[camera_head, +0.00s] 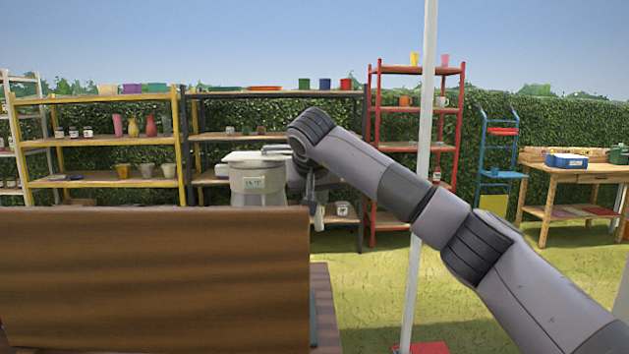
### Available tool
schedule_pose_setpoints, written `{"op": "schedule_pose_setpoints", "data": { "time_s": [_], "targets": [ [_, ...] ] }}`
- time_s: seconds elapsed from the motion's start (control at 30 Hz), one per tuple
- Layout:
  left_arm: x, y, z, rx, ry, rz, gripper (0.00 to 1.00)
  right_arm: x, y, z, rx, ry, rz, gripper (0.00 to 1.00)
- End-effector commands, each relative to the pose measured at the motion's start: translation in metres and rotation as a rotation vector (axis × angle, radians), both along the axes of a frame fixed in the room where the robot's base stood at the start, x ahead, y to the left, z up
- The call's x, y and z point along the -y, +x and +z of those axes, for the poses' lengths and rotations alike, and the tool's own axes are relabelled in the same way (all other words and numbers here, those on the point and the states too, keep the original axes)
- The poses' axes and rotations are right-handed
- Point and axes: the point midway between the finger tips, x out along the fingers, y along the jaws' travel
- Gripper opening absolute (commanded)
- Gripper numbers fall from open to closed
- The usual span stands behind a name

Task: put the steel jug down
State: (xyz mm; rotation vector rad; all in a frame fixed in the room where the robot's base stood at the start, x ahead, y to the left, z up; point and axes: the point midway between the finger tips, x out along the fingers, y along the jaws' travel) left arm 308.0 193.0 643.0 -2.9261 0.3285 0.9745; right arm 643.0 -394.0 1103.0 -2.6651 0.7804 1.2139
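My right arm reaches in from the right edge and bends downward near the centre. My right gripper (315,200) hangs below the wrist, just behind the right end of a brown wooden panel. Its fingers are small and dark, and I cannot tell whether they are open or shut or hold anything. My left gripper is not in view.
The brown wooden panel (155,280) blocks the lower left. A white pole (423,130) stands upright behind my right arm. A yellow rack (100,183), a dark rack (270,95) and a red rack (417,70) line the hedge. A wooden table (575,174) stands right. Open grass lies between.

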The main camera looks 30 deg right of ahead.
Motion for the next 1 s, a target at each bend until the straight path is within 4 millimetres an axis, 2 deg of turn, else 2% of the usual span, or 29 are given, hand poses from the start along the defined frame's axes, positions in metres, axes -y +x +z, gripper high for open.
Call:
{"op": "schedule_pose_setpoints", "data": {
  "time_s": [0.03, 0.23, 0.53, 0.87, 0.9, 0.93, 1.0],
  "targets": [
    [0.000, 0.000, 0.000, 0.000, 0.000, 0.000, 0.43, -0.001, 0.001, 0.005, 0.023, 0.006, 0.001, 0.00],
    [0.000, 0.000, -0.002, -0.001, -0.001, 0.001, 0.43, -0.001, 0.001, -0.004, 0.022, 0.005, 0.001, 0.00],
    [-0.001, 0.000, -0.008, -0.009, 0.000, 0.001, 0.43, 0.000, 0.001, -0.039, 0.021, 0.006, 0.000, 0.00],
    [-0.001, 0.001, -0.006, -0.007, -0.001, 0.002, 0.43, -0.001, 0.001, -0.041, 0.023, 0.006, 0.000, 0.00],
    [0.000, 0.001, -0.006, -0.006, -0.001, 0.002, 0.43, 0.000, 0.000, -0.048, 0.002, 0.000, 0.001, 0.35],
    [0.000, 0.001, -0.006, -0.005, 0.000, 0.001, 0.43, 0.000, 0.000, -0.048, 0.002, 0.000, 0.001, 0.45],
    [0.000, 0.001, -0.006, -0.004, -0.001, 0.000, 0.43, 0.000, 0.000, -0.048, 0.002, -0.001, 0.000, 0.48]
  ]
}}
